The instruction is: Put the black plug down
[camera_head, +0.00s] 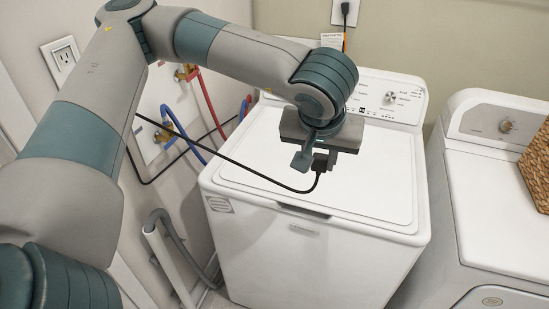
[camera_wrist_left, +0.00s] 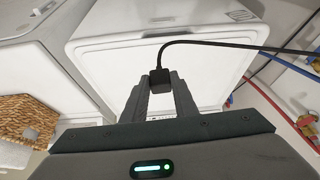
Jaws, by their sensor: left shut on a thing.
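The black plug (camera_head: 320,163) is held at the tips of my left gripper (camera_head: 312,162), above the front part of the white washer's lid (camera_head: 255,150). Its black cord runs from the plug to the left and sags across the lid toward the wall. In the left wrist view the plug (camera_wrist_left: 160,79) sits between the two fingertips (camera_wrist_left: 160,90), with the cord arching up and to the right. The gripper is shut on the plug. I cannot tell whether the plug touches the lid. My right gripper is not in view.
A second white machine (camera_head: 495,190) stands at the right with a wicker basket (camera_head: 538,170) on it. Red and blue hoses (camera_head: 205,100) and a grey drain hose (camera_head: 170,235) are at the left wall. A wall outlet (camera_head: 63,58) is at upper left. Much of the lid is clear.

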